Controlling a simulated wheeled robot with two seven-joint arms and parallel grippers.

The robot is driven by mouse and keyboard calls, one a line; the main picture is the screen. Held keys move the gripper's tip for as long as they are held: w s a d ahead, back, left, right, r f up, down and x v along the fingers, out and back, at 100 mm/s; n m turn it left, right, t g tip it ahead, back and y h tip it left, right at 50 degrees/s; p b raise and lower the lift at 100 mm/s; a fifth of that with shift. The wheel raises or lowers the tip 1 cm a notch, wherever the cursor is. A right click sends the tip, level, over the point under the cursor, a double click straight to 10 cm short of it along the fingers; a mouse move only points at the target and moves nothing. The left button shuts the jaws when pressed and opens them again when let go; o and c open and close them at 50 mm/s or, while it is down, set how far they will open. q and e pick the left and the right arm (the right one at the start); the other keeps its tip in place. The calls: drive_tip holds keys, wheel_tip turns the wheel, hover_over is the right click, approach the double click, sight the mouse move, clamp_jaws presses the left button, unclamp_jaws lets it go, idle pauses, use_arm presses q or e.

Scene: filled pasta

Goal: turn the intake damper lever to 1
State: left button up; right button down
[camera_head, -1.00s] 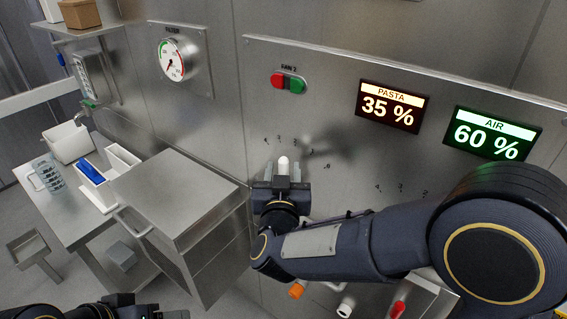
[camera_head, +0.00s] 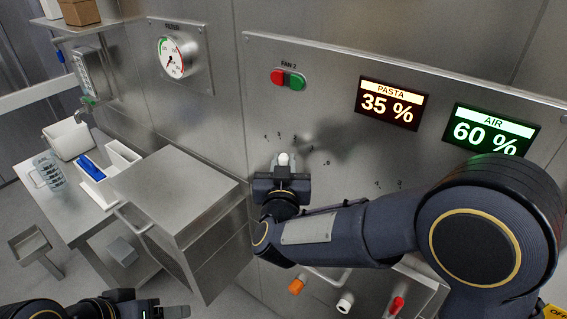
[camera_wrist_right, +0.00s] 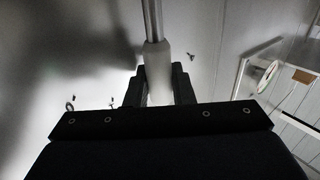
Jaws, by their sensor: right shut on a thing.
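A lever with a white knob (camera_head: 284,159) stands out from the steel wall panel, under the FAN 2 buttons. Small dial marks (camera_head: 283,139) sit around it on the panel; most are too small to read. My right gripper (camera_head: 283,172) is shut on the lever's white grip. In the right wrist view the white grip (camera_wrist_right: 157,70) lies between the two dark fingers, and its metal rod runs up toward the panel. The lever's base is out of sight. My left gripper (camera_head: 165,312) is at the bottom left, cut by the picture's edge, away from the panel.
The PASTA display (camera_head: 391,103) reads 35 % and the AIR display (camera_head: 493,131) reads 60 %. Red and green FAN 2 buttons (camera_head: 288,79) are above the lever. A steel cabinet (camera_head: 180,185) stands left. An orange knob (camera_head: 296,286) and red handle (camera_head: 397,304) are below my right arm.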

drive_tip(key=m+b, duration=0.1)
drive_tip(key=b, duration=0.2)
drive_tip(key=s+d+m+t+b, duration=0.1)
drive_tip(key=b, duration=0.2)
drive_tip(key=d+m+t+b, duration=0.1)
drive_tip(key=b, duration=0.3)
drive_tip(key=shift+s+d+f+m+h, duration=0.15)
drive_tip(key=shift+s+f+m+h, duration=0.15)
drive_tip(key=shift+s+m+h, duration=0.1)
drive_tip(key=c, duration=1.3)
unclamp_jaws()
drive_tip(key=s+f+b, duration=0.1)
drive_tip(key=s, duration=0.6)
drive_tip(key=shift+s+a+f, duration=0.2)
drive_tip(key=shift+s+a, duration=0.05)
drive_tip(key=shift+s, duration=0.05)
